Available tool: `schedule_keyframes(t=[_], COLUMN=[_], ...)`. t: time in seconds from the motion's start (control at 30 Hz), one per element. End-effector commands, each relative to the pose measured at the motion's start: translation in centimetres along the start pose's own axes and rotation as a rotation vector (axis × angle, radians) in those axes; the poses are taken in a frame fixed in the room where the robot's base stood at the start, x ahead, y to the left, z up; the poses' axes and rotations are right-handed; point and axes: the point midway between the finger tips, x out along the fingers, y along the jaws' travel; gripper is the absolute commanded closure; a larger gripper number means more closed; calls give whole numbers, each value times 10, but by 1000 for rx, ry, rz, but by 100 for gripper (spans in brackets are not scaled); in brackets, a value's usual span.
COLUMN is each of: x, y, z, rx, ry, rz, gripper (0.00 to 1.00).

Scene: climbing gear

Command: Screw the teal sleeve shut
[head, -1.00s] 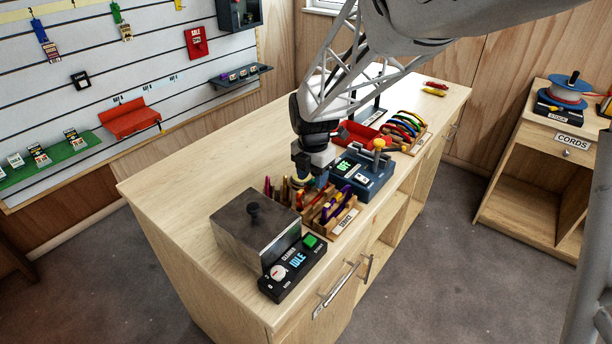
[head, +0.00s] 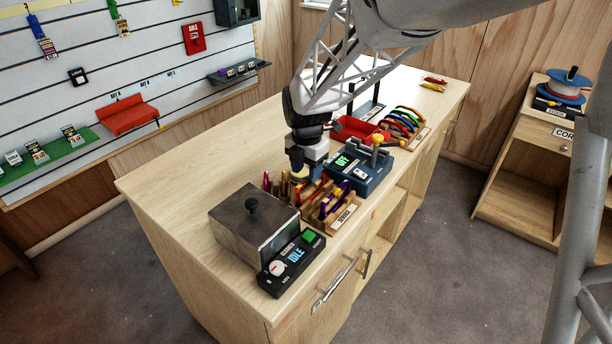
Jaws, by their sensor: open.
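My gripper (head: 299,176) points down over the wooden rack marked SERVICE (head: 338,222) on the bench. Its fingers are small and partly hidden in this view, close above the left end of the rack. It is open. Several coloured carabiners, purple (head: 333,203) and orange among them, stand in the rack. I cannot make out a teal sleeve for certain; it may be hidden behind the gripper or too small to tell.
A grey cleaner box (head: 236,232) with a control panel reading IDLE (head: 292,262) stands in front. A blue tester (head: 358,172) stands just right of the gripper. A red tray (head: 352,130) and a rack of coloured carabiners (head: 405,122) lie beyond. The bench's left side is clear.

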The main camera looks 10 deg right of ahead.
Motion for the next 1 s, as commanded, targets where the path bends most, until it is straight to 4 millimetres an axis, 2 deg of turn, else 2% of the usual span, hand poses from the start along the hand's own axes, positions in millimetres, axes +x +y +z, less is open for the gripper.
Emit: schedule_keyframes(t=[1.0], x=[20], y=[0], z=[0], rx=[0], ry=[1], rz=[-1], gripper=[53])
